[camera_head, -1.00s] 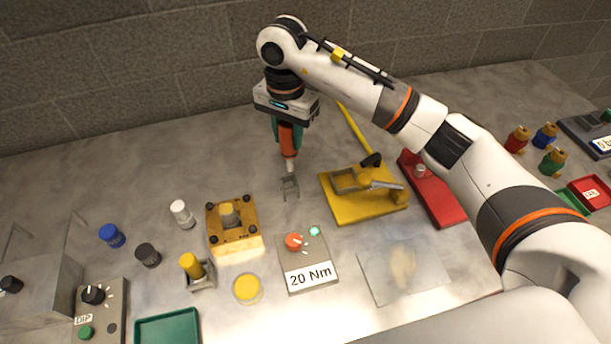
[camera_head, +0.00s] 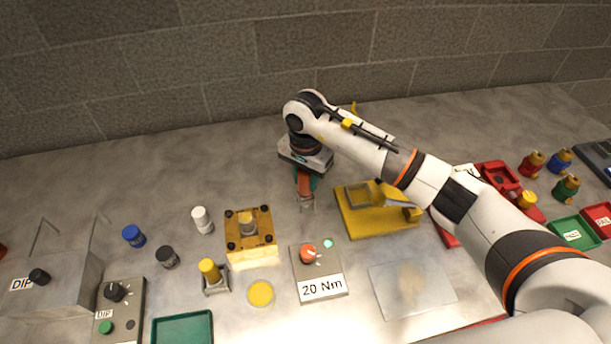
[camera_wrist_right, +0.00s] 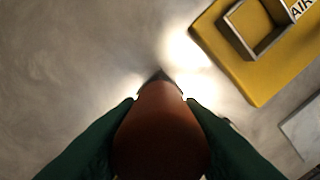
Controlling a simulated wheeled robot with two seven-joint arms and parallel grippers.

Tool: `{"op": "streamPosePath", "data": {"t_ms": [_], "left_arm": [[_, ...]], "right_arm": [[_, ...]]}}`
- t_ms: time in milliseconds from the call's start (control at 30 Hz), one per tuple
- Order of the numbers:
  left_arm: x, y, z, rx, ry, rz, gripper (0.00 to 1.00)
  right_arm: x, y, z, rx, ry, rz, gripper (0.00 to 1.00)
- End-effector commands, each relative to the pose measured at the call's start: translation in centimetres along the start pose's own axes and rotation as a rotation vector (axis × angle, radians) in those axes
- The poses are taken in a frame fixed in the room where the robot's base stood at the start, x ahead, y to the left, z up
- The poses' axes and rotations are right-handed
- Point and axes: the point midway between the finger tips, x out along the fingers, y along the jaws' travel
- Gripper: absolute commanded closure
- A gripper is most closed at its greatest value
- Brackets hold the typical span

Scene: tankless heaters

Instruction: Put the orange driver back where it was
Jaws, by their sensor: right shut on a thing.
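My right gripper (camera_head: 306,174) is shut on the orange driver (camera_head: 304,187), which points down. In the right wrist view the driver's handle (camera_wrist_right: 160,130) fills the space between my green fingers. A small grey metal holder (camera_head: 307,203) stands on the bench at the driver's lower end. The driver's lower part overlaps the holder in the head view, and I cannot tell whether it is seated inside. My left gripper is not in view.
A yellow fixture (camera_head: 375,222) stands close to the right of the driver; it also shows in the right wrist view (camera_wrist_right: 222,52). A grey 20 Nm box (camera_head: 318,270) stands in front, and a yellow block (camera_head: 250,250) to the left.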

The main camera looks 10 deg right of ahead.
Motion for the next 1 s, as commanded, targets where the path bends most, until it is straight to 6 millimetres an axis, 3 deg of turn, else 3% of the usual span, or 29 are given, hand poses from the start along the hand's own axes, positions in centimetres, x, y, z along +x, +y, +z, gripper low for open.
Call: {"op": "streamPosePath", "data": {"t_ms": [67, 100, 200, 567, 633, 1000], "left_arm": [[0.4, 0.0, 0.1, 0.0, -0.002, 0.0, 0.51], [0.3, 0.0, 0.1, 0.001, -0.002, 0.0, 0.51], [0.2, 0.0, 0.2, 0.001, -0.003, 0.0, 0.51], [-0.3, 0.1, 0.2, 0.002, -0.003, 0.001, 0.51], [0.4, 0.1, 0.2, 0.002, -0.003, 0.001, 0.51], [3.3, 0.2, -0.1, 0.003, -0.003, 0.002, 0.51]], "right_arm": [[0.3, 0.1, 0.0, 0.0, -0.002, 0.002, 0.89], [0.2, 0.0, 0.0, 0.0, -0.001, 0.0, 0.6], [0.2, 0.0, 0.0, 0.0, 0.0, 0.0, 0.45], [-0.3, 0.0, 0.0, 0.0, 0.001, 0.0, 0.45], [-0.7, 0.1, 0.1, 0.0, -0.003, 0.004, 0.45], [-8.3, 0.1, 0.1, 0.0, -0.005, 0.004, 0.45]]}}
